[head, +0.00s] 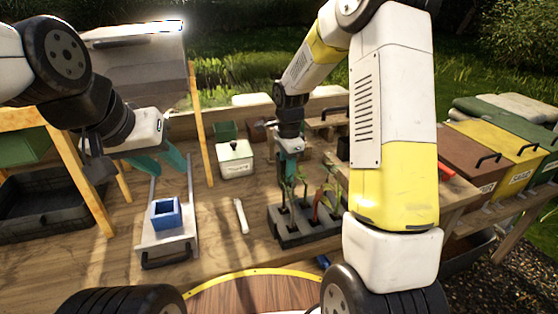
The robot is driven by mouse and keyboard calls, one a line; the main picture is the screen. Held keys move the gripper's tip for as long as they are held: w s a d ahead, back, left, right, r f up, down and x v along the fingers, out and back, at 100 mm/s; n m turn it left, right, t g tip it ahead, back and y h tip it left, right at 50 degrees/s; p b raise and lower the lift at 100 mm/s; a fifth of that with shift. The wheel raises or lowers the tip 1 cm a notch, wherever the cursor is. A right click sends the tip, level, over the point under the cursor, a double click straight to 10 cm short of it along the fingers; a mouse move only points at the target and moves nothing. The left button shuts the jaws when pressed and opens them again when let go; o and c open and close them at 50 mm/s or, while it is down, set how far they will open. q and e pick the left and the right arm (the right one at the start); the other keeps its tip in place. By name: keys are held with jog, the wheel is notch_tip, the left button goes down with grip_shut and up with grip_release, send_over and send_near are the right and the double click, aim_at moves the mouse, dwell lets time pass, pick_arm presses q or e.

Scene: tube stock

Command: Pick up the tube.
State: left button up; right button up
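A dark grey block tray (290,240) stands on the wooden bench, with several seedlings in its cells. Green leaves (330,190) and a reddish stem or tube (317,207) rise from it. Which item is the task's tube is unclear. My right gripper (290,174) points down, with its teal fingers among the leaves at the back left of the tray. Leaves and its own fingers hide whether it grips anything. My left gripper (164,166) has teal fingers spread apart. It is empty above the bench, behind a blue square holder (165,216).
The blue holder sits on a pale tray (180,243) with a dark handle. A white stick (241,216) lies between it and the block tray. A white lidded box (235,165) stands behind. Lidded crates (510,150) are at right, a black bin (40,210) at left.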

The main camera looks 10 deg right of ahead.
jog(key=shift+f, duration=0.1)
jog(key=shift+c, duration=0.2)
grip_shut()
